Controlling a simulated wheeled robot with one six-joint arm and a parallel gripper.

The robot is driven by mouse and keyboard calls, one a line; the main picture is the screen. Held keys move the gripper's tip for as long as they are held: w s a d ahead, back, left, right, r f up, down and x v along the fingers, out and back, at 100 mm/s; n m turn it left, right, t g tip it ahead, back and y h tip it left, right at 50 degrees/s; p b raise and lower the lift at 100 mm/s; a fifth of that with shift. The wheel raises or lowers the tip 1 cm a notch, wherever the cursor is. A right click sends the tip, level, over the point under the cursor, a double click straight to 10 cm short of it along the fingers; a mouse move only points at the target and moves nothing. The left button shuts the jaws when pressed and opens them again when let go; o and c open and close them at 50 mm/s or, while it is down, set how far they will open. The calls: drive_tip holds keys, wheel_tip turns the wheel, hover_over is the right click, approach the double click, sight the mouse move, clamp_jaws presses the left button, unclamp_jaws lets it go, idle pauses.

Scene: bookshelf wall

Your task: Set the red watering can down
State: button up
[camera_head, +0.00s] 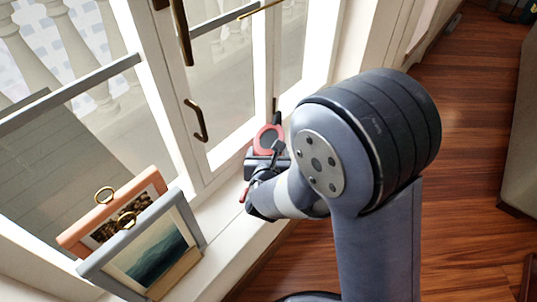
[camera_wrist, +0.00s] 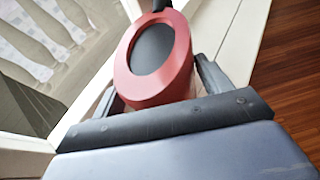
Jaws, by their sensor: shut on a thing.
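The red watering can (camera_head: 268,140) is at the window sill, mostly hidden behind my arm in the head view. In the wrist view the red watering can (camera_wrist: 177,75) shows as a red rounded body with a dark oval face and a dark part at the top. My gripper (camera_head: 266,160) is shut on it; in the wrist view the gripper (camera_wrist: 155,92) has a dark finger on either side of the can. The can is over or on the white sill (camera_head: 220,218); I cannot tell whether its base touches.
Two picture frames, one pink (camera_head: 75,238) and one grey (camera_head: 192,222), stand on the sill at the lower left. The window with a brass handle (camera_head: 196,120) is behind the sill. Wooden floor (camera_head: 462,120) lies to the right, with a sofa edge (camera_head: 522,130) beyond.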

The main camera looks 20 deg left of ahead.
drive_tip(key=shift+r, duration=0.1)
drive_tip(key=shift+f+b, duration=0.25)
drive_tip(key=shift+b, duration=0.05)
drive_tip(key=o, duration=1.1)
drive_tip(key=shift+r, duration=0.2)
